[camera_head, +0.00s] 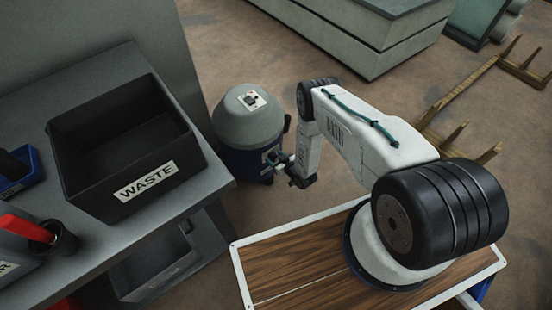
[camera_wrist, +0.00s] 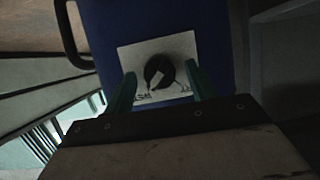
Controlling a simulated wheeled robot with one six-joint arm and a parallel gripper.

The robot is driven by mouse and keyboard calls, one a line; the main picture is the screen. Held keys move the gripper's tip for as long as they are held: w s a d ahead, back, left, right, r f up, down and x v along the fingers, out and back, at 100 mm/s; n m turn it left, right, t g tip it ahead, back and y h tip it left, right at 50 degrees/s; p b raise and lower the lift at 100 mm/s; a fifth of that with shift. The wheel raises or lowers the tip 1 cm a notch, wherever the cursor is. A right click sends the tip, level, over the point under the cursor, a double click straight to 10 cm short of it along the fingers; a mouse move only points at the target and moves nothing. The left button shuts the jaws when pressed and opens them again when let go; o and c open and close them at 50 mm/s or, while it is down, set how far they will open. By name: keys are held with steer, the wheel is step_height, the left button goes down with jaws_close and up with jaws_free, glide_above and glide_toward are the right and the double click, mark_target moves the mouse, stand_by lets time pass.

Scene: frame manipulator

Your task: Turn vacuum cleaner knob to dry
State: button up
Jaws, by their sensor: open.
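The vacuum cleaner (camera_head: 240,127) has a grey domed top and a dark blue body and stands on the floor beside the bench. Its black round knob (camera_wrist: 158,67) sits on a white label plate (camera_wrist: 129,58) on the blue body. A pale pointer mark shows at the knob's lower part. In the head view my gripper (camera_head: 277,160) is at the vacuum's right front side.
A grey bench (camera_head: 213,178) on the left carries a black bin labelled WASTE (camera_head: 100,185). A dark handle or hose (camera_wrist: 70,40) curves at the vacuum's side in the wrist view. Brown floor around the vacuum's right is clear.

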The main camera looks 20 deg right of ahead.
steer(key=c, duration=1)
steer(key=n+h, duration=0.1)
steer(key=n, duration=0.1)
steer(key=shift+s+a+n+t+h, duration=0.1)
steer(key=shift+a+n+t+h, duration=0.1)
steer(key=shift+n+t+h, duration=0.15)
steer(key=shift+a+n+t+h, duration=0.15)
steer(key=shift+n+t+h, duration=0.2)
steer(key=shift+n+h, duration=0.7)
steer(key=n, duration=0.1)
steer(key=n+t+h, duration=0.1)
steer(key=n, duration=0.1)
steer(key=shift+s+a+f+n, duration=0.1)
steer(key=shift+f+n, duration=0.1)
steer(key=shift+n, duration=0.1)
steer(key=shift+f+n+t+h, duration=0.1)
steer(key=shift+n+t+h, duration=0.6)
steer(key=shift+n, duration=1)
steer(key=shift+a, duration=0.1)
